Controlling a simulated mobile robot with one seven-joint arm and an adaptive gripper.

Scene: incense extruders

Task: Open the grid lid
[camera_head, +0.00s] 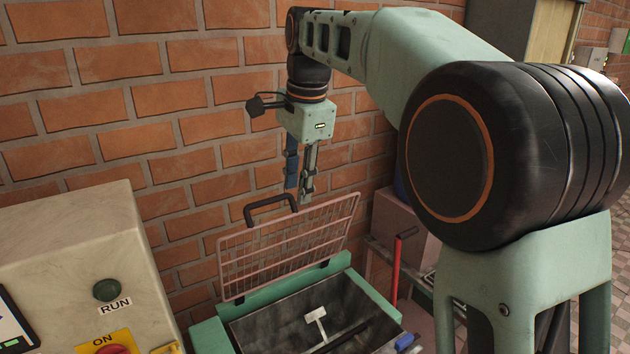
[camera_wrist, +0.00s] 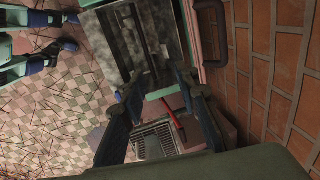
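The grid lid (camera_head: 290,245) is a pinkish wire grid that stands raised, tilted up steeply from the back of a green-rimmed trough (camera_head: 209,335). Its black handle (camera_head: 270,203) is at the upper edge. In the wrist view the lid is seen nearly edge-on (camera_wrist: 190,30), with the handle (camera_wrist: 211,35) beside it. My gripper (camera_head: 301,192) points down at the lid's upper edge, just right of the handle in the head view. Its fingers are apart with nothing seen between them in the wrist view (camera_wrist: 158,84). Whether a finger touches the lid cannot be told.
The open trough holds a pale T-shaped piece (camera_head: 317,316). A control box with a RUN button (camera_head: 107,290) is at the left. A brick wall (camera_head: 110,100) is close behind the lid.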

